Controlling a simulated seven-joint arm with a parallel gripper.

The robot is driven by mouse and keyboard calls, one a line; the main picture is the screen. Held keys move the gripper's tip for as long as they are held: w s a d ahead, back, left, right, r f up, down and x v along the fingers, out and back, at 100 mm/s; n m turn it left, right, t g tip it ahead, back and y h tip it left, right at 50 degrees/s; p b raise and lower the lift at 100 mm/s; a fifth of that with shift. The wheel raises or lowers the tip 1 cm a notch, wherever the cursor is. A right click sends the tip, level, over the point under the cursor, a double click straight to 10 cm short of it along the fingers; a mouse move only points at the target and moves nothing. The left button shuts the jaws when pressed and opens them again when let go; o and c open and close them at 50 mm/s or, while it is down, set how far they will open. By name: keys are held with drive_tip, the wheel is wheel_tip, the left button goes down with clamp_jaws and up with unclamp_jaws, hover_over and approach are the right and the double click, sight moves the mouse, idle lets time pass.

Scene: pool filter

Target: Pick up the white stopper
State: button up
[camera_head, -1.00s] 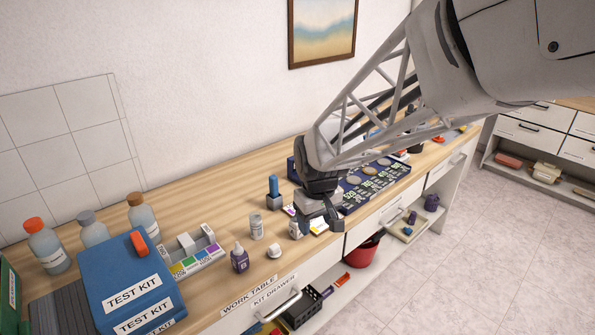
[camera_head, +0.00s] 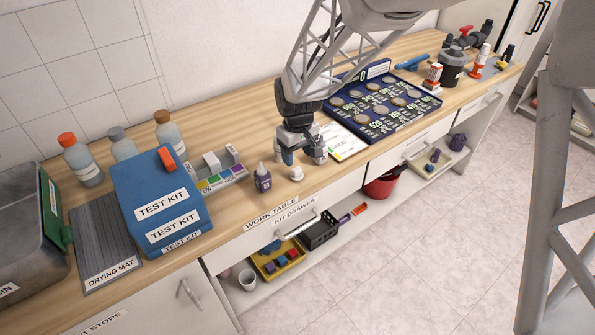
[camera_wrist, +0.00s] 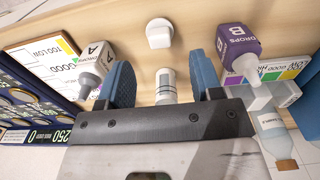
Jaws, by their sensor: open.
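The white stopper (camera_head: 297,174) stands on the wooden work table near its front edge, just in front of my gripper (camera_head: 302,155). In the wrist view the stopper (camera_wrist: 159,33) lies beyond the fingertips, between their lines, apart from both. My gripper (camera_wrist: 163,76) is open, its blue fingers spread, with nothing held. A small white labelled vial (camera_wrist: 165,85) shows in the gap between the fingers; I cannot tell its depth below them. In the head view the gripper hides the vial.
The purple drops B bottle (camera_head: 263,180) stands left of the stopper in the head view. A grey-nozzled drops A bottle (camera_wrist: 95,70) is close outside one finger. A result card (camera_head: 343,141) and the blue coin-like disc tray (camera_head: 385,105) lie to the right.

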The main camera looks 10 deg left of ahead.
sight(299, 171)
drive_tip(key=shift+f, duration=1.3)
drive_tip(key=shift+d+f, duration=0.1)
drive_tip(key=shift+f, duration=2.5)
drive_tip(key=c, duration=0.8)
